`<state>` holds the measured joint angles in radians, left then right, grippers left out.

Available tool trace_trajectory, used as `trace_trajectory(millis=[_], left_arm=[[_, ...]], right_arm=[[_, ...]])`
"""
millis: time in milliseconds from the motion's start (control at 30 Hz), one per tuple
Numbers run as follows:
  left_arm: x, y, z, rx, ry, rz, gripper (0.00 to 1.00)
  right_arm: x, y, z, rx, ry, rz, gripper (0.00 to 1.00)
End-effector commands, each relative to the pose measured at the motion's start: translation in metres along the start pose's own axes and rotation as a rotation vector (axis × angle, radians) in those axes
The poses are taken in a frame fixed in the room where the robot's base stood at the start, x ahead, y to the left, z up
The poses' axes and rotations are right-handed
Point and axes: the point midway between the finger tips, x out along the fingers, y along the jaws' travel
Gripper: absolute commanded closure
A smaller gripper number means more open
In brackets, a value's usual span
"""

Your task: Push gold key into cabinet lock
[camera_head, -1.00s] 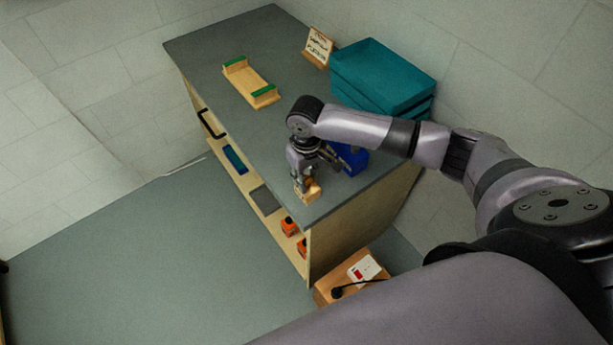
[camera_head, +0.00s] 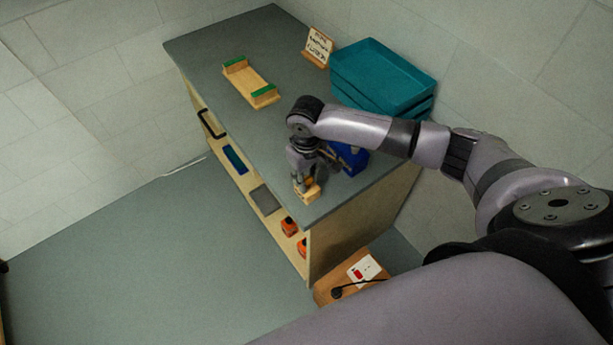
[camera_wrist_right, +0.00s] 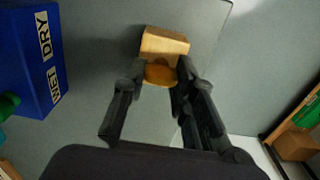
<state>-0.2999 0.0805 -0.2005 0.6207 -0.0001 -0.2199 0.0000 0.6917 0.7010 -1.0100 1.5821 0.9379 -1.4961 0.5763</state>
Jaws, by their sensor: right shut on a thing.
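The gold key shows as a rounded orange-gold piece (camera_wrist_right: 161,74) between my right gripper's fingertips in the right wrist view. A light wooden block (camera_wrist_right: 165,45), likely the cabinet lock, stands just beyond it, and the gold piece appears to meet its near face. Any keyhole and the key's shaft are hidden. In the head view the block (camera_head: 313,195) sits at the bench's near corner. My right gripper (camera_head: 304,183) points down beside it, shut on the gold key (camera_head: 309,181). My left gripper is out of view.
A blue box (camera_wrist_right: 35,60) marked WET and DRY stands beside the gripper. Teal trays (camera_head: 385,75), a small sign (camera_head: 318,46) and a wooden cradle with green pads (camera_head: 250,83) are farther back on the grey bench (camera_head: 215,50). The bench edge is close by.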

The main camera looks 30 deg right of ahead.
Motion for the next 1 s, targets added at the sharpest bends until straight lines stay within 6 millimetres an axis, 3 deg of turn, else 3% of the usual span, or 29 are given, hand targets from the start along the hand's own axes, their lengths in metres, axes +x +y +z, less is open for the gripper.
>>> trace_trajectory(millis=[1000], left_arm=[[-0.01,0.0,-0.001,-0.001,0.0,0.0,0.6]], right_arm=[[-0.006,0.0,0.0,0.0,0.0,0.0,1.0]])
